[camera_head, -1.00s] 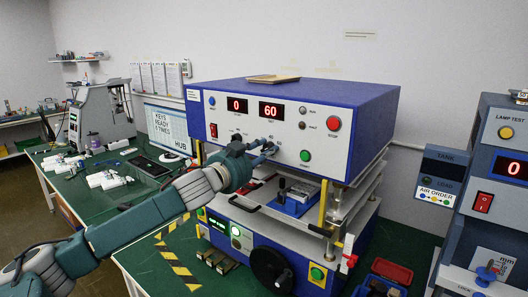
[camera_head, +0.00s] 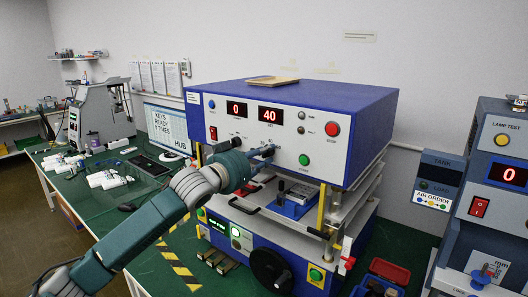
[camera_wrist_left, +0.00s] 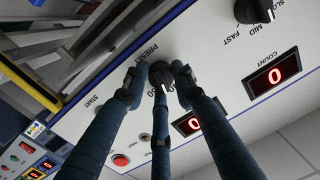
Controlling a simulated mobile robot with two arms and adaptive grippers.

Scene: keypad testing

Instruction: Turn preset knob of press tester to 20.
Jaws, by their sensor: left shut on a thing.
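The press tester (camera_head: 345,150) is a blue machine with a white front panel on the green bench. Its red count display (camera_head: 236,109) reads 0 and its set display (camera_head: 269,115) reads 40. My left gripper (camera_head: 268,152) is at the panel below the set display, its blue fingers shut on the preset knob. In the left wrist view, the black preset knob (camera_wrist_left: 160,74), beside the label PRESET, sits between the fingertips of my left gripper (camera_wrist_left: 158,78). The fingers partly hide the knob and the set display (camera_wrist_left: 187,125). My right gripper does not show.
A red stop button (camera_head: 332,129) and green start button (camera_head: 304,160) are right of the gripper. A black speed knob (camera_wrist_left: 254,10) shows in the wrist view.

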